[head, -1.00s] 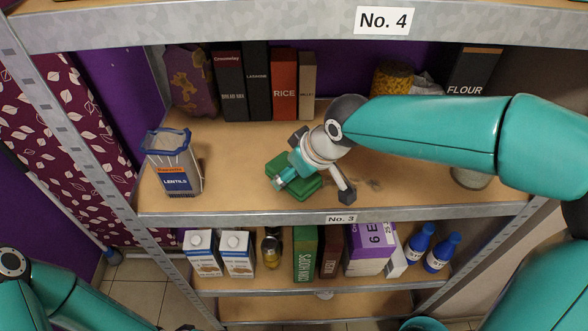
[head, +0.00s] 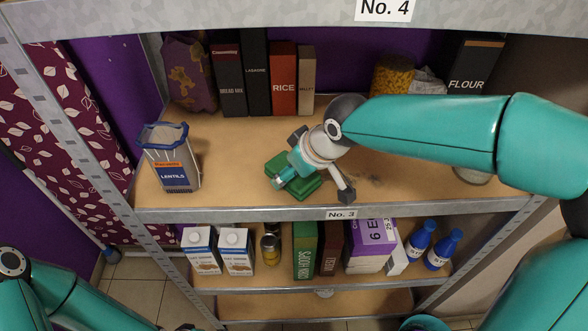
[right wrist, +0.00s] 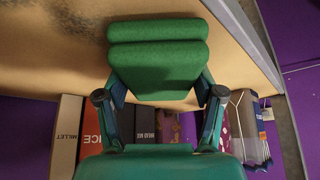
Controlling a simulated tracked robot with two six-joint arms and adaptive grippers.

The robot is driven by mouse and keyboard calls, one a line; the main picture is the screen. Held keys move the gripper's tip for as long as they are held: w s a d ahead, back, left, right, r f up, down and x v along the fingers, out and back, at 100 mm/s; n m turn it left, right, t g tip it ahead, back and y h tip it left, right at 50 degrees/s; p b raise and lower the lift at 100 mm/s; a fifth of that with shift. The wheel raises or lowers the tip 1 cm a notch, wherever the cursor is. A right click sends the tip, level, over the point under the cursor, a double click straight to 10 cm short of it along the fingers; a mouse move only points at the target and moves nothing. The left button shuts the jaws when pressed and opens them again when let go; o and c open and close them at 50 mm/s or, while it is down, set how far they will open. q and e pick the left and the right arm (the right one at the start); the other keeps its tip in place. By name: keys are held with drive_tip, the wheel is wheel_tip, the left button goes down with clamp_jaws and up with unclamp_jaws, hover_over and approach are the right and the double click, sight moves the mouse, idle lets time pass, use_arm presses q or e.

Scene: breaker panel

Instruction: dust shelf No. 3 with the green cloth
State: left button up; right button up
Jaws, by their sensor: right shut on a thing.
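Shelf No. 3 (head: 240,199) is a light wood board with a grey metal front edge and a "No. 3" label (head: 341,214). The green cloth (head: 306,187) is a folded pad at the middle of this shelf; it also shows in the right wrist view (right wrist: 158,70). My right gripper (head: 294,172) is shut on the cloth and holds it at the board; contact with the wood cannot be told for sure. Dark dust smudges (head: 374,181) lie right of the gripper, and a dark patch (right wrist: 65,18) shows in the right wrist view. My left gripper is out of view.
A lentils bag (head: 172,160) stands at the shelf's left. Boxes, including a red rice box (head: 284,80), stand along the back. A pasta jar (head: 391,76) and flour box (head: 474,66) are back right. Bare board lies between the lentils and the cloth. Shelf No. 4 (head: 250,20) hangs above.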

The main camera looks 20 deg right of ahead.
sight(376, 175)
drive_tip(key=shift+f, duration=0.2)
